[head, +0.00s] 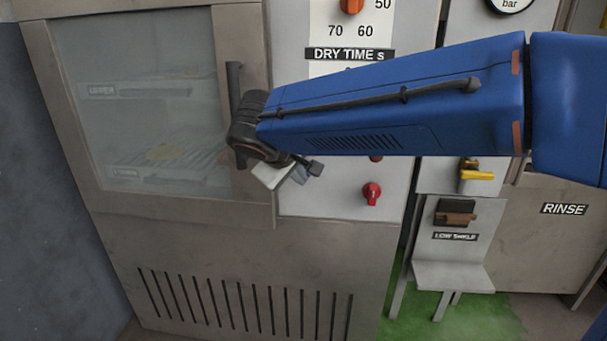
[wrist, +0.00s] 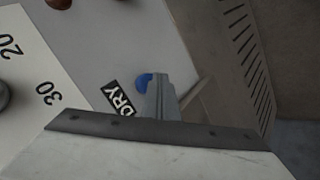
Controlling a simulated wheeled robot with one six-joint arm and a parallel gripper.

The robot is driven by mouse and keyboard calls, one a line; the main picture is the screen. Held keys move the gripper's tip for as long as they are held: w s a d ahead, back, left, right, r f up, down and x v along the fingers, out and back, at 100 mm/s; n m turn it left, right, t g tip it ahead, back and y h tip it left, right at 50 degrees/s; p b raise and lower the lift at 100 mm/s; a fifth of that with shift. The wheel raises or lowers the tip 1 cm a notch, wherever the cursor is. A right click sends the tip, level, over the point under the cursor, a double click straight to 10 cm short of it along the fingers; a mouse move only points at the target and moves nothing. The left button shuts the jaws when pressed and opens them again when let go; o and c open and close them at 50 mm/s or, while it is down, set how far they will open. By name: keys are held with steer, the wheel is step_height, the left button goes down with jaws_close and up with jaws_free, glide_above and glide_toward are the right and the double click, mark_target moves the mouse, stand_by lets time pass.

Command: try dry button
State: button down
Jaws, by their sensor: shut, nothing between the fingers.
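The dry button is a blue round button (wrist: 144,80) on the pale panel in the wrist view, beside a black label reading DRY (wrist: 122,100). My gripper (wrist: 158,82) is shut and empty. Its grey fingertips overlap the button's right edge in that view; I cannot tell whether they touch it. In the head view my gripper (head: 301,174) is in front of the pale control panel (head: 325,205), right of the cabinet door handle. The dry button is hidden there behind my arm and gripper.
The cabinet's glass door (head: 140,100) is closed at left, with a dark vertical handle (head: 233,85). A red knob (head: 371,193) is on the panel right of my gripper. The DRY TIME dial (head: 351,5) is above my arm. A LOW SHELF bracket (head: 455,275) stands at right.

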steer(key=shift+s, duration=0.25)
steer(key=shift+s, duration=0.1)
steer(key=s, duration=0.4)
steer(key=shift+s+a, duration=0.2)
steer(key=shift+s, duration=0.2)
stand_by(0.6)
